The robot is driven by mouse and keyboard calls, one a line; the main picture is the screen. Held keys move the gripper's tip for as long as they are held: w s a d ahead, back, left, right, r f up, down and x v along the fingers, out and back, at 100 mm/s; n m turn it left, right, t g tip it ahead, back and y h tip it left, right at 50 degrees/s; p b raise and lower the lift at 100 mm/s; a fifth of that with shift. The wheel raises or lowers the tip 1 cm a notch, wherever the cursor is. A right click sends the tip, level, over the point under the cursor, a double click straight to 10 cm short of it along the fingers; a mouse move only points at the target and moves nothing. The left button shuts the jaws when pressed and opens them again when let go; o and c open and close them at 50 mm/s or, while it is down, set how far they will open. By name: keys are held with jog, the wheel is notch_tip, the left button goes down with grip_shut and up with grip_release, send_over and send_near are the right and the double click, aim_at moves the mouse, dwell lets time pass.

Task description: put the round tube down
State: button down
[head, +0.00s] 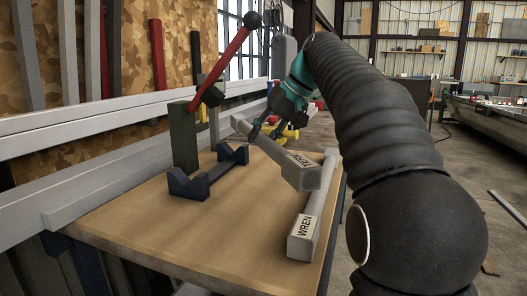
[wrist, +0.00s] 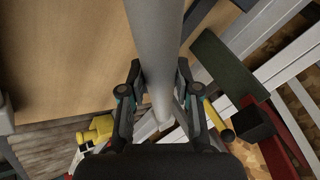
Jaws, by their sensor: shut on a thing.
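The round tube (head: 268,146) is pale grey, with a thicker boxy end that carries a dark-lettered label. My gripper (head: 272,128) is shut around it and holds it tilted above the wooden table, the labelled end nearer the camera and lower. In the wrist view the tube (wrist: 157,50) runs as a smooth grey cylinder between the two fingers of my gripper (wrist: 155,110). A second grey bar (head: 318,205), with a boxy end marked WREN, lies along the table's right edge, just right of and below the held tube. The tube's far end is partly hidden by the gripper in the head view.
A dark blue stand (head: 208,178) with two V-notched ends sits on the table (head: 170,225), left of the tube. Behind it stand a green post (head: 184,138) and a red lever (head: 224,66) with a black knob. Yellow parts (head: 290,133) lie beyond. The table's front left is clear.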

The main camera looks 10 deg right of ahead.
jog(key=shift+f+b, duration=0.3)
jog(key=shift+f, duration=1.2)
jog(key=shift+f, duration=0.35)
jog(key=c, duration=0.8)
grip_release()
